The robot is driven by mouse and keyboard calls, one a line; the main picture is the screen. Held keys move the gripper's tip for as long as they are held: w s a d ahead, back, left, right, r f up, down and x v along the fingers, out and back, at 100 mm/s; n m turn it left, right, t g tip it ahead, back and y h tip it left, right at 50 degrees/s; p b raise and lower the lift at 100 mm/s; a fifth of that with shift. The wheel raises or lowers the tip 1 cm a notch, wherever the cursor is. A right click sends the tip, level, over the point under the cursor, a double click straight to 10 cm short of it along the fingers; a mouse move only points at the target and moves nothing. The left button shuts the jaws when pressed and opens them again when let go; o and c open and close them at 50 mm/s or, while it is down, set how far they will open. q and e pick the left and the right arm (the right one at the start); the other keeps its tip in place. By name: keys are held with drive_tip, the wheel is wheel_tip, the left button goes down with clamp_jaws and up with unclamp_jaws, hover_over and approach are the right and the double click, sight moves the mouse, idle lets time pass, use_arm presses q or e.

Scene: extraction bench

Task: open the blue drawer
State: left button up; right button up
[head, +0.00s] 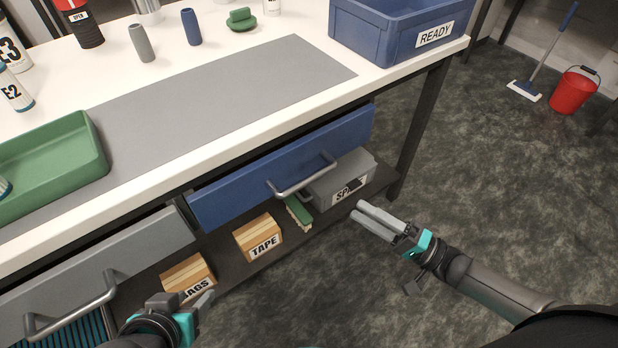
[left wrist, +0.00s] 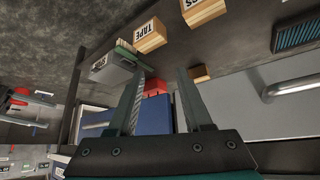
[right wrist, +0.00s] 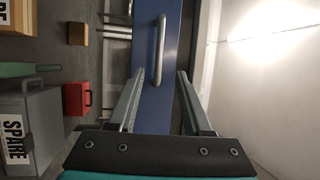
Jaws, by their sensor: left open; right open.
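The blue drawer (head: 240,186) is under the white bench top, with a grey bar handle (head: 302,178) on its front. Its front looks flush under the bench, with no open interior in sight. My right gripper (head: 359,214) is open and empty, in front of the drawer and to the right of the handle. In the right wrist view the handle (right wrist: 161,50) stands upright ahead of the spread fingertips, apart from them. My left gripper (head: 194,298) is open and empty, low in front of the grey drawer. The left wrist view also shows the blue drawer (left wrist: 158,115).
The grey drawer (head: 150,240) with its own handle (head: 75,305) is at left. The lower shelf holds BAGS (head: 188,275) and TAPE (head: 258,238) boxes, a green brush (head: 299,212) and a grey SPARE case (head: 340,178). The floor at right is clear up to the red bucket (head: 572,92).

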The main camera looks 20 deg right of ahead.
sight(309, 178)
use_arm(q)
drive_tip(key=w+d+t+h+b, duration=0.3)
drive_tip(key=d+t, duration=0.2)
drive_tip(key=d, duration=0.1)
drive_tip(key=shift+w+r, duration=0.15)
drive_tip(key=shift+r, duration=0.25)
use_arm(e)
drive_tip(key=shift+x, duration=6.8)
drive_tip(key=shift+f, duration=0.1)
clamp_jaws()
drive_tip(key=shift+f, duration=0.1)
